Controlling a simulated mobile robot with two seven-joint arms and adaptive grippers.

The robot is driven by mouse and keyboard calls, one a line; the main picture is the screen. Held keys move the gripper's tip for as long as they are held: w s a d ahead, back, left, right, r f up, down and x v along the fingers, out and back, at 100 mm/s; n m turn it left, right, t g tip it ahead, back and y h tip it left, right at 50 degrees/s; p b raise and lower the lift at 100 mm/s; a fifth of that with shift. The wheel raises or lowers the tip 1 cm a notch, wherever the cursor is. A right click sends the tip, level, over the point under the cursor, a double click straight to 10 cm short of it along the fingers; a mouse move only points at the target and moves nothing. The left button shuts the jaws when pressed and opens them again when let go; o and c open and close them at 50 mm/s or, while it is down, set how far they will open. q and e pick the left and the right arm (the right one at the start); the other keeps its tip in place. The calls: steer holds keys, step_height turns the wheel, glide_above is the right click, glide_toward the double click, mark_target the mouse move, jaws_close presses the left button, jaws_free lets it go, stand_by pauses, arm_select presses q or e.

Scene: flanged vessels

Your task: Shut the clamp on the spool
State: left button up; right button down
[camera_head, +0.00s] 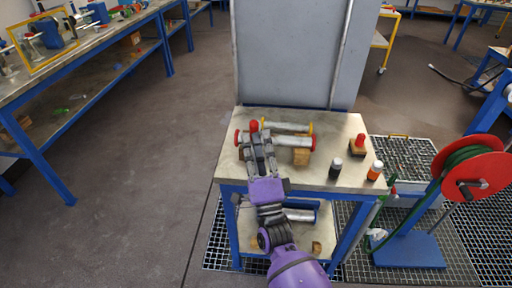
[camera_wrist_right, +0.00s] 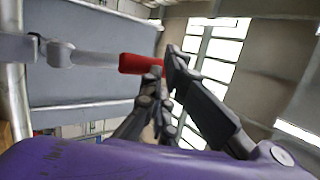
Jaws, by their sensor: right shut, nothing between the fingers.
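A pale metal spool (camera_head: 285,140) with red ends lies across the table, partly behind my right gripper. A second pale spool (camera_head: 288,126) with yellow ends lies just behind it. A red-tipped handle (camera_head: 254,126) shows beside my fingertips; it appears to be the clamp's. In the wrist view the red grip (camera_wrist_right: 139,64) sits on a grey lever (camera_wrist_right: 90,57) that comes in from the left. My right gripper (camera_head: 258,136) is shut and empty, with its fingertips (camera_wrist_right: 164,68) close to the red grip; contact cannot be told. The clamp body is hidden. My left gripper is out of view.
The spools are on a small metal-topped table (camera_head: 235,172) with a wooden block (camera_head: 301,157). A dark bottle (camera_head: 335,168), an orange-topped bottle (camera_head: 375,171) and a red-knobbed block (camera_head: 358,145) stand at right. A grey panel (camera_head: 290,55) rises behind. A red reel (camera_head: 475,176) stands right.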

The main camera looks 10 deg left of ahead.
steer(key=shift+w+r+m+g+h+p, duration=0.2)
steer(key=shift+w+r+g, duration=0.05)
steer(key=shift+r, duration=0.15)
steer(key=shift+w+r+m+g+h+p, duration=0.2)
steer(key=shift+r+g, duration=0.05)
steer(key=shift+r, duration=0.15)
steer(key=shift+w+f, duration=0.1)
steer(key=shift+w, duration=0.5)
